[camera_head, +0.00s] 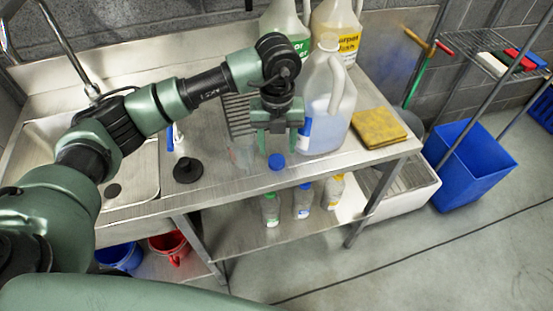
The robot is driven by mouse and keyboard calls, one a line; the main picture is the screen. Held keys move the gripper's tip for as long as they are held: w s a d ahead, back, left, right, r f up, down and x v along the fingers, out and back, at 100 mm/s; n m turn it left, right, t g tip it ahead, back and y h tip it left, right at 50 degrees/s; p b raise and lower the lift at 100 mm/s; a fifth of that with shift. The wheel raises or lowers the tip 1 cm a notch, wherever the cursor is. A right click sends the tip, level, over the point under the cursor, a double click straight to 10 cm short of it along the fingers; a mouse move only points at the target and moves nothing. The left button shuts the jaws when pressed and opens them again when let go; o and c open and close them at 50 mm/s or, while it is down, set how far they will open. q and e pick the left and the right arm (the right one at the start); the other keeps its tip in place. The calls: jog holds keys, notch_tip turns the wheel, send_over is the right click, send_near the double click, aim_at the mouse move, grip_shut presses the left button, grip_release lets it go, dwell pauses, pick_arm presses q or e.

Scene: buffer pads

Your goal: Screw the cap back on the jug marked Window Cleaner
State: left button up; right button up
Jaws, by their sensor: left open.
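A blue cap (277,162) sits near the front edge of the steel bench (230,180). My left gripper (277,148) is open and points down, with its fingertips close above or behind the cap in the picture. I cannot tell whether they touch it. A large translucent jug (325,105) with pale bluish liquid and a partly visible blue label stands upright just right of the gripper. Its neck looks uncapped, and its label text cannot be read from here. My right gripper is not in view.
Jugs with green (299,45) and yellow (343,42) labels stand behind. A yellow sponge (379,128) lies to the right. A black plunger-like piece (187,170) and the sink (125,185) are left. Small bottles (302,203) stand on the lower shelf.

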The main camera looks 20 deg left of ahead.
aim_at(277, 160)
pick_arm(q)
jog(key=shift+f+p, duration=0.3)
jog(key=shift+f, duration=0.05)
notch_tip(277, 160, down, 4)
jog(key=shift+a+r+p, duration=0.1)
jog(key=shift+r+p, duration=0.1)
jog(key=shift+p, duration=0.4)
jog(key=shift+w+f, duration=0.1)
jog(key=shift+f, duration=0.3)
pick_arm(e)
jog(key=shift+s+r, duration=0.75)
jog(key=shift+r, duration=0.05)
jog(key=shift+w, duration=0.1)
pick_arm(q)
jog(key=c, duration=1.1)
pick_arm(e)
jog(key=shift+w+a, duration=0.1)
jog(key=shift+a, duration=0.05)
